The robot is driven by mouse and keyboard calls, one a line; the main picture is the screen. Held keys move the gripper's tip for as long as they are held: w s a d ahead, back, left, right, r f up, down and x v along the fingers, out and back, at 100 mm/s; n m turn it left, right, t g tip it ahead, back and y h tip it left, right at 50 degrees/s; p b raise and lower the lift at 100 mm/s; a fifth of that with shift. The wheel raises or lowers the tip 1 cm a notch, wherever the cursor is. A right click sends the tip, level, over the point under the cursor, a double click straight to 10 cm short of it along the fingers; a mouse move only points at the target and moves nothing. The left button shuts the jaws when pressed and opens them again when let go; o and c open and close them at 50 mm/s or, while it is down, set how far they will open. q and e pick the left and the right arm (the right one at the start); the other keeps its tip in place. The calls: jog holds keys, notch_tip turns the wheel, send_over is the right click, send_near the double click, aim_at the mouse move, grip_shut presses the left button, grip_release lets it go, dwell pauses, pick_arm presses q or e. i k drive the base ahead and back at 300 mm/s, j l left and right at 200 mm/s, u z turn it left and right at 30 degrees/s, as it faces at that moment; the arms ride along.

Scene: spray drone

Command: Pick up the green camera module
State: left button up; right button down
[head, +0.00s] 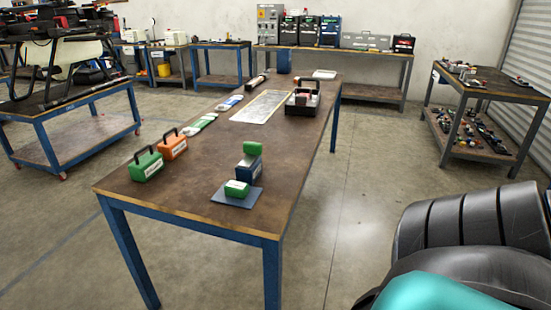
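Several green things sit on the long table, and I cannot tell for certain which is the camera module. A green box with a black handle and white label (146,165) stands near the left edge. Beside it, slightly farther back, is a similar orange box (173,146). A small green block with a white label (237,188) rests on a flat blue plate (224,198) near the front edge. Just behind it stands a dark blue box (248,172) with a green block (252,149) at its top. Neither of my grippers is in view.
The long brown table (198,193) has blue legs. A drone bench (72,93) stands left, a loaded cart (485,88) right. Bare floor surrounds the table.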

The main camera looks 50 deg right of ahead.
aim_at(236, 188)
jog(key=l+z, duration=0.15)
jog(key=z, duration=1.2)
